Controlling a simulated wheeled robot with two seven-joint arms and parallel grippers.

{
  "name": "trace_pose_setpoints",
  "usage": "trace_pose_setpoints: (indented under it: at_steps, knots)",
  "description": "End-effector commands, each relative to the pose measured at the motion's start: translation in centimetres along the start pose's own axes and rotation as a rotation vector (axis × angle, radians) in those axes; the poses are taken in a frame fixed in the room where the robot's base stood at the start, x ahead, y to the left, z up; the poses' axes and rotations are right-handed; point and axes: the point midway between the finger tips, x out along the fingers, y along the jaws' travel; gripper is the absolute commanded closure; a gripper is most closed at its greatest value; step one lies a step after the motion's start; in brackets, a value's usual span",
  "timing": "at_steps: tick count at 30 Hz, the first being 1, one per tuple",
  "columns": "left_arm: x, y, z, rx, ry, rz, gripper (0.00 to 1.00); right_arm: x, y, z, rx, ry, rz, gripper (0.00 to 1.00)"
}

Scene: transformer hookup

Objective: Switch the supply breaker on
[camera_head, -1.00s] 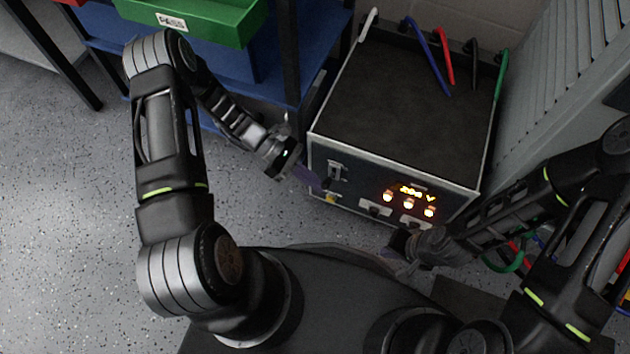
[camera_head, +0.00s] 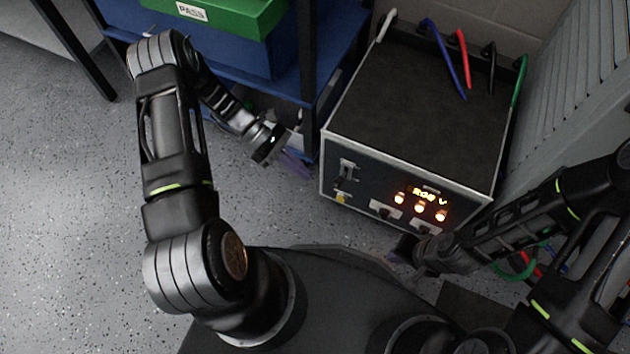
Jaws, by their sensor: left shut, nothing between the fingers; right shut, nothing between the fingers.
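The supply cabinet (camera_head: 415,110) has a dark top and a dark front panel. My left gripper (camera_head: 298,163) is shut and empty, just left of the cabinet and apart from the breaker. My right gripper (camera_head: 402,250) is shut and empty, low in front of the panel's right half.
Blue, red, black and green cables (camera_head: 461,60) come up behind the cabinet. A blue shelf with a green bin (camera_head: 225,15) marked PASS stands at the back left. A grey ribbed cabinet (camera_head: 575,80) stands at right. The floor at left is clear.

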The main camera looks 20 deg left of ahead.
Motion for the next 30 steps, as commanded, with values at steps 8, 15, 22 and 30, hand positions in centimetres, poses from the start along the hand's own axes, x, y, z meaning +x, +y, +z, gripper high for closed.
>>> trace_pose_setpoints:
  at_steps: [8, 15, 22, 30]
  knots:
    - [-2.5, 0.6, -0.1, -0.001, 0.0, -0.001, 1.0, -0.2, -0.2, 0.1, -0.002, -0.003, -0.001, 1.0]
    - [-2.5, 0.6, -0.2, -0.001, 0.0, -0.001, 1.0, -0.2, -0.2, 0.1, -0.002, -0.003, -0.001, 1.0]
    - [-2.5, 0.6, -0.2, -0.001, 0.0, -0.001, 1.0, -0.2, -0.2, 0.1, -0.002, -0.003, -0.001, 1.0]
    - [-2.5, 1.3, -1.8, 0.055, 0.067, 0.03, 1.0, -0.2, -0.2, 0.1, -0.002, -0.003, -0.001, 1.0]
